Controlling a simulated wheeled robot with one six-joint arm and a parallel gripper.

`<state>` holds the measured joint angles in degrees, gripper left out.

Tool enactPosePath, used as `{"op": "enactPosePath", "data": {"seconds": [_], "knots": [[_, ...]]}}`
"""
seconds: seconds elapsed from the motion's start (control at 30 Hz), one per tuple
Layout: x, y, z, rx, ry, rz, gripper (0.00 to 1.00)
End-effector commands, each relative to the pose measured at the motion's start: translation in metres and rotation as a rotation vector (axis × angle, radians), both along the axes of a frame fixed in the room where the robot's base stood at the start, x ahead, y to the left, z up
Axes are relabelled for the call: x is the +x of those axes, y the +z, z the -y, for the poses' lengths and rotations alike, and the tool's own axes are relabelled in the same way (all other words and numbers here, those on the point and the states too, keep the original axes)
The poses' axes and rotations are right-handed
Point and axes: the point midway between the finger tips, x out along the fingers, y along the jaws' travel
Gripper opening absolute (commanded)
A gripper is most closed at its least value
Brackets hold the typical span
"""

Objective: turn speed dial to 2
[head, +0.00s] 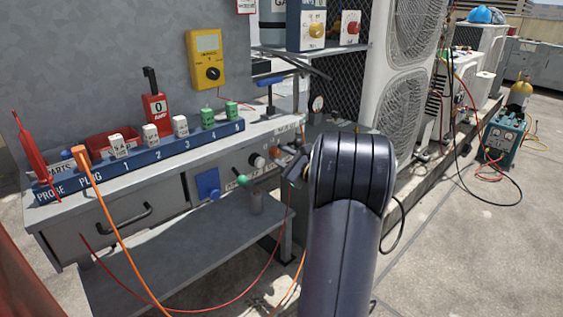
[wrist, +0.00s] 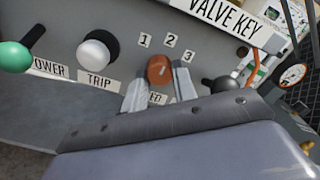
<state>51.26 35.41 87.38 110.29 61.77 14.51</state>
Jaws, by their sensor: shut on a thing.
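The speed dial (wrist: 159,69) is an orange-brown knob on the grey panel in the wrist view. Number labels 1 (wrist: 145,40), 2 (wrist: 170,41) and 3 (wrist: 188,56) arc above it. The label below it is mostly hidden by my gripper; only "ED" shows. My gripper (wrist: 160,78) has a pale finger on each side of the dial and is shut on it. I cannot tell which number the dial points to. In the head view my arm covers much of this end of the panel, and the gripper tip (head: 297,167) is at its right part.
A white TRIP knob (wrist: 97,50) and green power lever (wrist: 15,56) are left of the dial. A black knob (wrist: 223,85) is close on the right. The bench (head: 110,207) carries a labelled plug rack (head: 150,155). Orange and red cables hang in front.

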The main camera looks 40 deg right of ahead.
Motion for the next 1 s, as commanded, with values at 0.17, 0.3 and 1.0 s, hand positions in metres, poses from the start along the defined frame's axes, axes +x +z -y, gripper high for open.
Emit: {"op": "enactPosePath", "data": {"seconds": [0.17,0.3,1.0], "knots": [[-0.0001,-0.0005,-0.0003,-0.019,0.001,-0.001,0.04],[-0.0001,-0.0002,-0.0002,-0.02,0.001,0.0,0.04],[-0.0008,0.0001,0.0001,-0.018,0.0,0.0,0.48]]}}
